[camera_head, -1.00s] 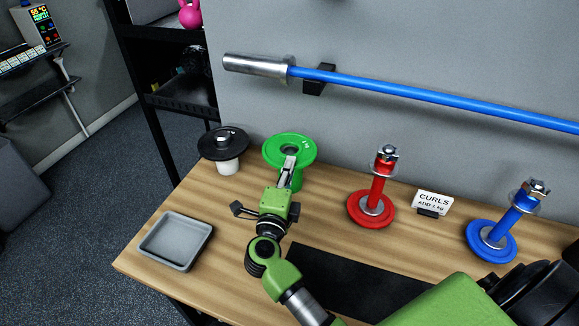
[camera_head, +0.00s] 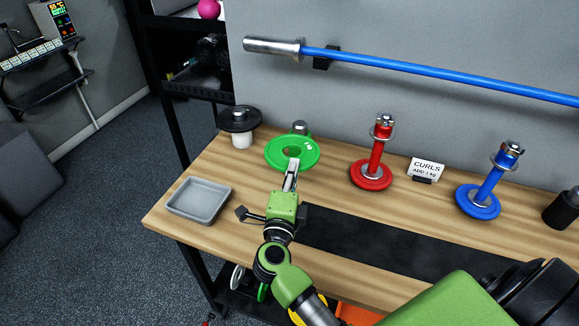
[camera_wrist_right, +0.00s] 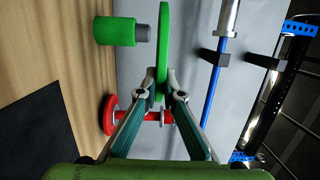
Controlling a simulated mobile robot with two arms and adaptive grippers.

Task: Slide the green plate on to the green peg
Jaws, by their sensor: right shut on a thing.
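The green plate (camera_head: 270,153) is a flat ring with a central hole. My right gripper (camera_head: 292,168) is shut on its near rim. In the right wrist view the plate (camera_wrist_right: 163,45) is edge-on between the fingertips (camera_wrist_right: 163,92). The green peg has a silver-grey tip (camera_head: 300,127), which shows past the plate's far rim; the plate hides most of the peg. In the right wrist view the green peg (camera_wrist_right: 114,31) stands on the table, and the plate is beyond its tip, apart from it, not around it. My left gripper is not in view.
A red peg (camera_head: 376,157) and a blue peg (camera_head: 490,183) stand to the right, with a CURLS sign (camera_head: 426,169) between. A grey tray (camera_head: 199,200) lies at the front left.

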